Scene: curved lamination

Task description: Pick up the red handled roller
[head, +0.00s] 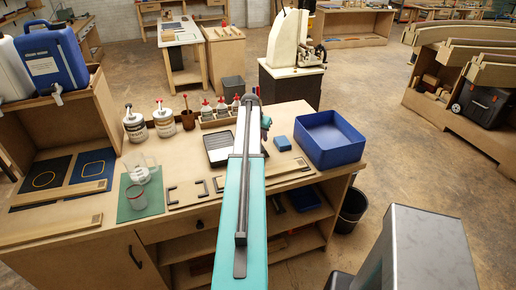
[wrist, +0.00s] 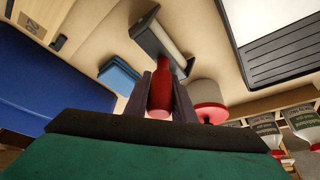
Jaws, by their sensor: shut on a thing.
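The red handled roller shows in the wrist view, with its red handle (wrist: 159,92) between the two dark fingers of my gripper (wrist: 160,97). My gripper is shut on that handle. The roller's pale cylinder (wrist: 164,40) sits in a dark frame beyond the fingertips. I cannot tell whether the roller touches the bench or hangs just above it. In the head view my arm reaches over the workbench (head: 120,230) and hides most of the gripper and roller.
A blue bin (head: 330,140) and a small blue block (head: 283,143) are right of my arm. A black tray (head: 219,149) and several red-capped bottles (head: 206,110) stand near it. In the wrist view, a white thing with a red rim (wrist: 208,110) is close beside the fingers.

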